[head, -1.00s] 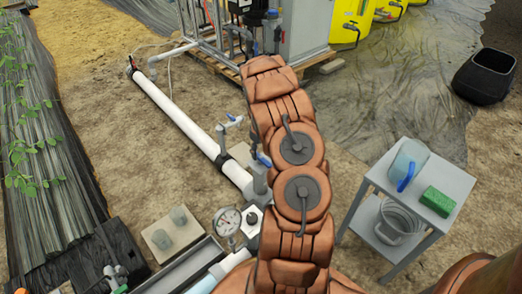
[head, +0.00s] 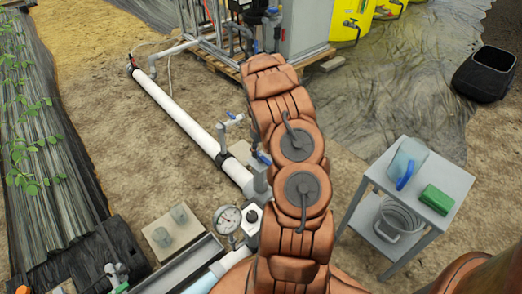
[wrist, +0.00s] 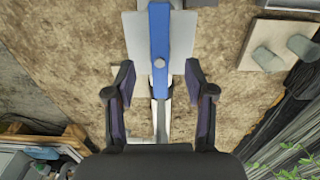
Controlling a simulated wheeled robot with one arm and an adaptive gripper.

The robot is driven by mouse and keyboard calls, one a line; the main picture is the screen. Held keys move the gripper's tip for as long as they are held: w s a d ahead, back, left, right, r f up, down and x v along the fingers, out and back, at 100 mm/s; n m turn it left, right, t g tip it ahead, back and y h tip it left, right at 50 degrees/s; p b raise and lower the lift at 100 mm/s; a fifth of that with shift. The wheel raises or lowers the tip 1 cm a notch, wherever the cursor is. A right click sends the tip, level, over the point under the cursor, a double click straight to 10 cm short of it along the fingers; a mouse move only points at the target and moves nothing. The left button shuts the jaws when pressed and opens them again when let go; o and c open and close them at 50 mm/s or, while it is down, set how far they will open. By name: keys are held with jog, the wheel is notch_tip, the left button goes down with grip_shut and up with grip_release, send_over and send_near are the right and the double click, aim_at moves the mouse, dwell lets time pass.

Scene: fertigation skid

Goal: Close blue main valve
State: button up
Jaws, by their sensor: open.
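A blue lever handle (wrist: 159,35) with a round bolt shows in the wrist view, running straight up the middle over a pale plate (wrist: 134,42). My gripper (wrist: 159,72) is open, with one dark finger on each side of the lever's near end. Clear gaps show between the fingers and the lever, and nothing is gripped. In the head view, a blue-handled valve (head: 262,158) sits on the pipe line right beside my arm, partly hidden by it. A smaller blue-handled valve (head: 236,117) stands farther up the pipe. My arm hides my gripper in the head view.
A white pipe (head: 178,112) runs along the ground to the left of my arm. A pressure gauge (head: 227,219) stands close to my arm. A grey cart (head: 458,187) with a jug (head: 408,160) and green sponge (head: 437,199) is at right. Bare soil lies between.

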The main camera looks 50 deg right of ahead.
aim_at(261, 155)
jog(key=shift+f, duration=0.1)
dwell(0.4)
jog(key=shift+f, duration=2.2)
jog(key=shift+c, duration=0.3)
grip_shut()
jog(key=m+b, duration=0.2)
jog(key=m, duration=0.3)
jog(key=m+b, duration=0.1)
jog(key=m, duration=0.3)
jog(key=shift+m, duration=0.4)
jog(key=m, duration=0.4)
jog(key=shift+m, duration=0.4)
jog(key=m, duration=0.5)
jog(key=shift+b, duration=0.3)
